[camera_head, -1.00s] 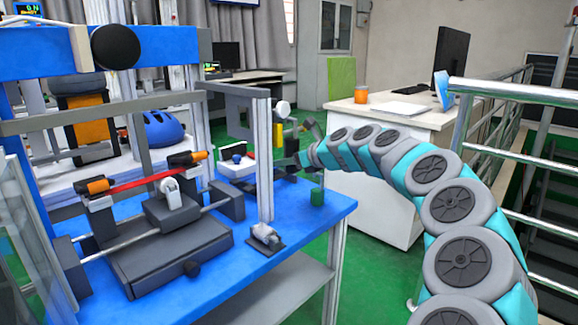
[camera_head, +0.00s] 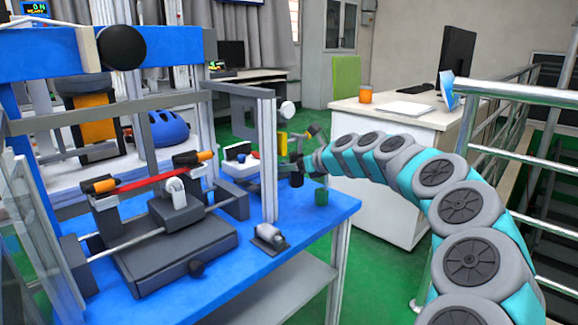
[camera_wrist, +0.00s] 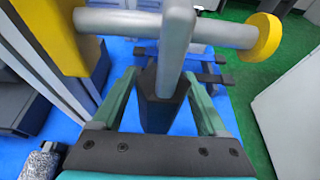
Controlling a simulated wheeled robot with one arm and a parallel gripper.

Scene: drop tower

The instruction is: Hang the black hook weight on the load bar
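The black hook weight (camera_wrist: 158,112) is a dark faceted block between the two teal fingers of my gripper (camera_wrist: 162,76) in the wrist view. The fingers close in on its sides. A grey upright shank (camera_wrist: 172,60) rises from it. The load bar (camera_wrist: 225,33) is a grey horizontal rod with a yellow end disc (camera_wrist: 263,37). The shank crosses in front of the bar; I cannot tell whether its hook rests on it. In the head view my gripper (camera_head: 297,165) is beside the grey upright frame, the dark weight (camera_head: 297,179) just below it, small and partly hidden.
A blue table (camera_head: 290,256) carries a grey slide rig (camera_head: 178,255) with a red rod. A grey upright post (camera_head: 268,155) stands just left of my gripper. Metal railings (camera_head: 515,92) are at right.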

